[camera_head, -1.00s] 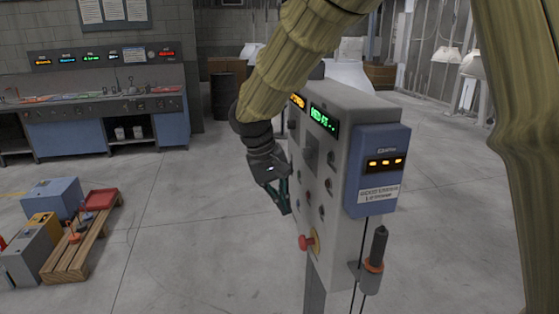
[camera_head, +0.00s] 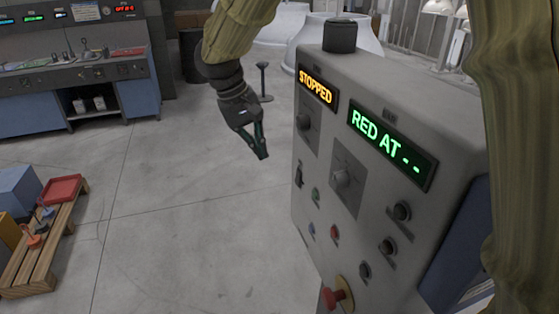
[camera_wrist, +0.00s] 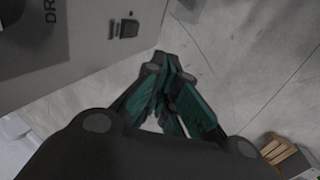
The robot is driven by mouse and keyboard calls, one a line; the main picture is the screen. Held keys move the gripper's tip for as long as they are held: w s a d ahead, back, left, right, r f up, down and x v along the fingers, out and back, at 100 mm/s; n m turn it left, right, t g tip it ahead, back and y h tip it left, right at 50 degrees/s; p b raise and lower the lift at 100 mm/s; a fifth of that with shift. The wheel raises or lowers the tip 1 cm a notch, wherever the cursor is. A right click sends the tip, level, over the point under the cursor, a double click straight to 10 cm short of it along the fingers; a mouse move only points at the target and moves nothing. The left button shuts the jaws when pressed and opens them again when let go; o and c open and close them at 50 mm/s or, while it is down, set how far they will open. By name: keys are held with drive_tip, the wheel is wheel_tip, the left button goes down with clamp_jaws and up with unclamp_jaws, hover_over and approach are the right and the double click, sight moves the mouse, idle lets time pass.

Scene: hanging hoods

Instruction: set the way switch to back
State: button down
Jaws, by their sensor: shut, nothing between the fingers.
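The grey control box (camera_head: 400,90) stands at the right of the head view, its front face turned left. A small dark rocker switch (camera_head: 299,175) sits at the face's left edge, below a knob (camera_head: 304,122) on a grey plate. A second knob (camera_head: 342,180) is to its right. No label legible here names the way switch. A dark switch, which looks like the rocker, shows in the wrist view (camera_wrist: 129,28), beside a plate lettered "DR". My gripper (camera_head: 262,154) is shut and empty, pointing down left of the box, apart from it. Its fingertips (camera_wrist: 163,64) are below the switch in the wrist view.
Displays read "STOPPED" (camera_head: 316,88) and "RED AT --" (camera_head: 391,145). Several buttons and a red mushroom button (camera_head: 334,298) lie lower on the face. A wooden pallet (camera_head: 50,235) with boxes stands at left. The floor between is clear.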

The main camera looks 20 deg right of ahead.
sight(298, 178)
drive_tip(key=d+f+p, duration=0.4)
drive_tip(key=d+f, duration=0.3)
drive_tip(key=f, duration=0.2)
drive_tip(key=shift+f+p, duration=0.3)
drive_tip(key=shift+f, duration=0.05)
idle(0.4)
